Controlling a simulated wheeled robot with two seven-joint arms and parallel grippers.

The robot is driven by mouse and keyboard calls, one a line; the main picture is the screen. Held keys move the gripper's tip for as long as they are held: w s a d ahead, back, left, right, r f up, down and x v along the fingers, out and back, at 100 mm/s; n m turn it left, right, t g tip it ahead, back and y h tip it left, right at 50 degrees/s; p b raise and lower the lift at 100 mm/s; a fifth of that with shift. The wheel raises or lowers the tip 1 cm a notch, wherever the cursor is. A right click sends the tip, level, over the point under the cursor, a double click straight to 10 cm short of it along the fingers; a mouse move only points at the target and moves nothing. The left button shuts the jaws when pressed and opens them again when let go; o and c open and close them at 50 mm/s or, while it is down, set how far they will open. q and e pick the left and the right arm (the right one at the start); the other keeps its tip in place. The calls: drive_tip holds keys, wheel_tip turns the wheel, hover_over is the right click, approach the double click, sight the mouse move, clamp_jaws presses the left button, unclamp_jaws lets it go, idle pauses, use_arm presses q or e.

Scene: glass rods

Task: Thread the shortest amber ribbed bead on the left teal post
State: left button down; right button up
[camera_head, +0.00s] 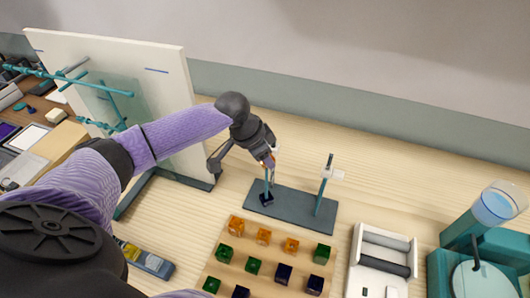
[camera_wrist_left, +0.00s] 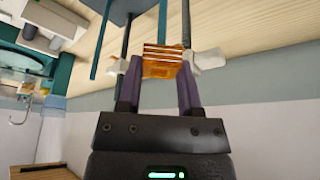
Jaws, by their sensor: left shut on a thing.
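My left gripper (camera_head: 267,160) is at the upper part of the left teal post (camera_head: 267,183), on the dark base plate (camera_head: 290,209). It is shut on an amber ribbed bead, mostly hidden in the head view. A dark blue bead (camera_head: 266,199) is low on the left post. The right teal post (camera_head: 321,195) stands apart. My right gripper is out of view.
A wooden tray (camera_head: 228,272) in front holds several amber, green and dark blue beads. A white box with rollers (camera_head: 382,262) and a teal device with a clear cup (camera_head: 497,204) stand right. A white panel with teal rods (camera_head: 118,62) stands left.

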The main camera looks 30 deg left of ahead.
use_arm(q)
wheel_tip(320, 180, down, 7)
drive_tip(key=b, duration=0.4)
drive_tip(key=shift+f, duration=0.15)
idle(1.2)
drive_tip(key=c, duration=0.7)
unclamp_jaws()
drive_tip(key=o, duration=0.5)
